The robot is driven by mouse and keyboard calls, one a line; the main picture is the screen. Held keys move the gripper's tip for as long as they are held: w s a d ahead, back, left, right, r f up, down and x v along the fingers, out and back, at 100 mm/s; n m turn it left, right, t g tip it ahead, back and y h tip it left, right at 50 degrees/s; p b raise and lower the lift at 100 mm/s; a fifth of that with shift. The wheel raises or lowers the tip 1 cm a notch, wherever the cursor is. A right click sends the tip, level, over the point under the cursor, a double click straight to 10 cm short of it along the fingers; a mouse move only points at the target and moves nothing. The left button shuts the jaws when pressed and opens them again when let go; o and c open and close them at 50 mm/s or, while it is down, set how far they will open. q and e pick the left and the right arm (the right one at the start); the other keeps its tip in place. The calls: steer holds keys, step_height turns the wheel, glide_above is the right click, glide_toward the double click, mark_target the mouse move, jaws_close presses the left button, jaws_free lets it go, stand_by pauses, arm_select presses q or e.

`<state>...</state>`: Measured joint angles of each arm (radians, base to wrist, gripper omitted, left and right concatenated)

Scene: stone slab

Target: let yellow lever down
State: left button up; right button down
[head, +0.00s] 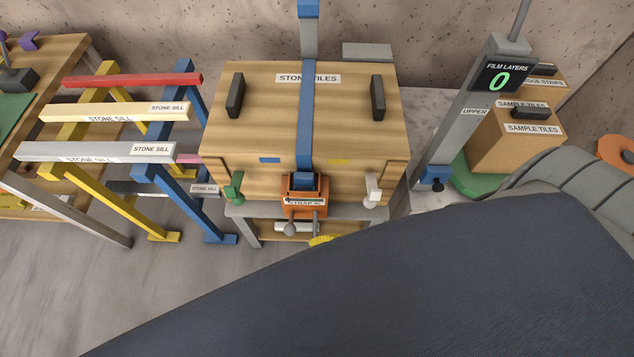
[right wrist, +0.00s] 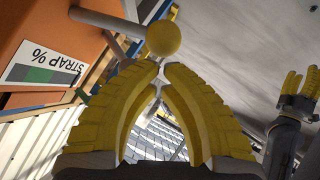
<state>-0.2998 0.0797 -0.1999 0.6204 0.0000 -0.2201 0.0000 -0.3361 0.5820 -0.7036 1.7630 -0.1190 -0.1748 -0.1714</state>
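The yellow lever's round knob (right wrist: 163,38) sits at the end of a grey rod in the right wrist view, beside the orange strap ratchet (right wrist: 75,55). In the head view the orange ratchet (head: 304,187) is on the front of the crate, with thin grey levers below it. A yellow patch shows there at my arm's edge; I cannot tell if it is knob or finger. My right gripper (right wrist: 160,68) has its ribbed yellow fingertips almost together, empty, just below the knob in the picture. My left gripper (right wrist: 299,80) appears at the right edge, its fingers apart and empty.
The wooden crate (head: 345,125) labelled STONE TILES carries a blue strap (head: 307,110) and stands on a grey table. Racks with stone sills (head: 95,152) stand left. A FILM LAYERS display (head: 499,80) reads 0 at right. My dark arm covers the lower right.

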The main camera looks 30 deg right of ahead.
steer(key=shift+f, duration=0.1)
stand_by(0.3)
steer(key=shift+w+f, duration=0.2)
steer(key=shift+f, duration=0.8)
steer(key=shift+r, duration=0.1)
